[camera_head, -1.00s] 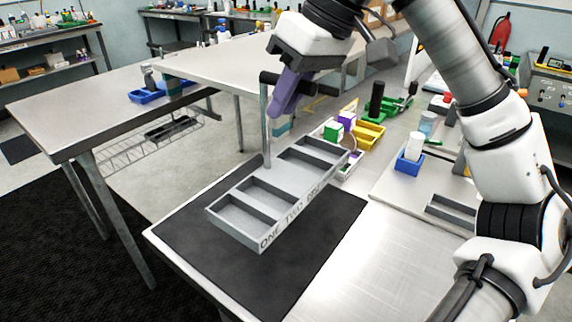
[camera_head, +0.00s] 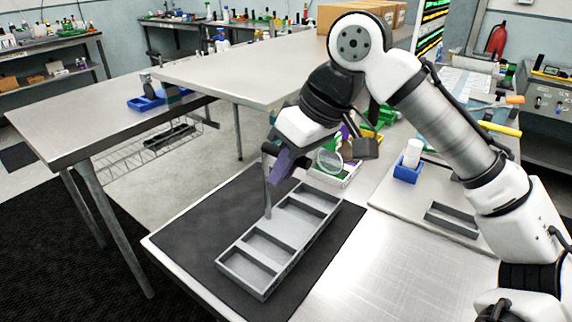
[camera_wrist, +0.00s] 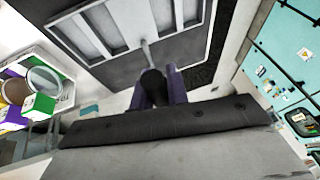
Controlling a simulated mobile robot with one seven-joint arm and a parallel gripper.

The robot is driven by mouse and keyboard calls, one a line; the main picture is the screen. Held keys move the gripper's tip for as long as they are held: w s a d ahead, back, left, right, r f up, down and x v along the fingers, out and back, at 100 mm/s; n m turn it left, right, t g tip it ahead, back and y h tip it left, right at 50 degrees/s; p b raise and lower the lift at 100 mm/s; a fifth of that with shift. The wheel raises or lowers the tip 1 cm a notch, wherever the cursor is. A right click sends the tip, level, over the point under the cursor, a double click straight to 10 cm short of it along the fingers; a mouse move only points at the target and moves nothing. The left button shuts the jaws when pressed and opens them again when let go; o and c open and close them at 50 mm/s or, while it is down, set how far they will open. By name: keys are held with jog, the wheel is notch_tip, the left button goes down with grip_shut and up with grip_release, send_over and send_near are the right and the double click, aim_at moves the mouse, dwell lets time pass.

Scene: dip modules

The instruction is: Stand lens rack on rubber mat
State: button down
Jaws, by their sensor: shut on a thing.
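The grey lens rack (camera_head: 250,272) is a long tray with several compartments and an upright post with a dark handle. It is over the black rubber mat (camera_head: 190,240), level, low and close to the surface; whether its underside touches cannot be told for sure. My gripper (camera_head: 278,160), with purple fingers, is shut on the handle at the top of the post. In the wrist view the rack (camera_wrist: 110,25) shows beyond the purple fingers (camera_wrist: 165,88), which close around the dark handle, with the mat (camera_wrist: 196,45) beneath.
A white tray with a lens and coloured blocks (camera_wrist: 38,90) stands close beside the mat. A blue holder with a white cylinder (camera_head: 407,170) and a dark slotted tray (camera_head: 452,220) are on a board to the right. The metal tabletop (camera_head: 370,260) at the front right is clear.

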jog(key=c, duration=1.4)
grip_release()
jog(key=shift+f, duration=0.1)
jog(key=shift+o, duration=0.2)
jog(key=w+v, duration=0.1)
jog(key=v, duration=1.1)
jog(key=shift+s, duration=0.45)
